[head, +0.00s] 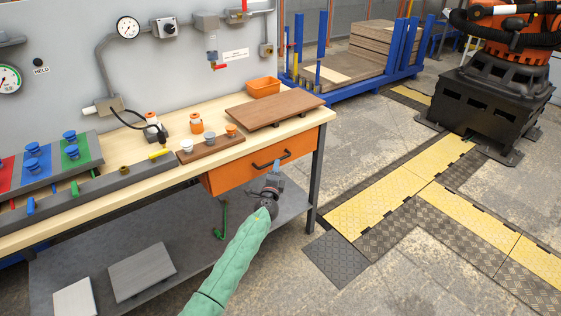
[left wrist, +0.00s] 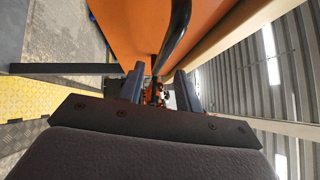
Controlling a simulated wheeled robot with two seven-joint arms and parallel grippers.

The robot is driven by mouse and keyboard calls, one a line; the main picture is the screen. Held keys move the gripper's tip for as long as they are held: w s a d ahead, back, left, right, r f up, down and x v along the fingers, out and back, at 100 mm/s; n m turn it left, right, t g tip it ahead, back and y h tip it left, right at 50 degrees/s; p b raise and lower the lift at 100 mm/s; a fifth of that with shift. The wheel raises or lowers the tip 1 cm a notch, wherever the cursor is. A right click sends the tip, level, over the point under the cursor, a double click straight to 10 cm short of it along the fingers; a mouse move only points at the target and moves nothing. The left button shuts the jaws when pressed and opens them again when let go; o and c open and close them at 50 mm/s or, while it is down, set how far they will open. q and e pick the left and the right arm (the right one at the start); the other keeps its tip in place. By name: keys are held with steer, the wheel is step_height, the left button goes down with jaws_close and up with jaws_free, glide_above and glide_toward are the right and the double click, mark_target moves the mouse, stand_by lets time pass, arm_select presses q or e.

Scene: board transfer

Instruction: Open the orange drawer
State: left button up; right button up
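The orange drawer (head: 232,177) sits under the right part of the workbench top and looks shut. Its black bar handle (head: 286,155) runs along the front. My left gripper (head: 276,168), at the end of a green-sleeved arm, is right in front of the handle and hides part of it. In the left wrist view, the two fingers (left wrist: 158,88) stand apart. The handle (left wrist: 178,35) runs ahead of and between them, with the drawer front (left wrist: 130,25) beside it. I cannot tell whether the fingers touch the handle. My right gripper is not in view.
On the wooden bench top (head: 178,171) are a brown board (head: 275,108), an orange bin (head: 263,86) and a small rack of knobs (head: 210,150). A grey lower shelf (head: 190,245) lies below the drawer. Floor to the right of the bench is open.

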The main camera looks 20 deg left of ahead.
arm_select(q)
steer(key=shift+w+a+r, duration=0.15)
steer(key=shift+w+r, duration=0.05)
steer(key=shift+w, duration=1.1)
steer(key=shift+w+a+r, duration=0.15)
steer(key=shift+w, duration=1.15)
steer(key=shift+c, duration=0.4)
jaws_close()
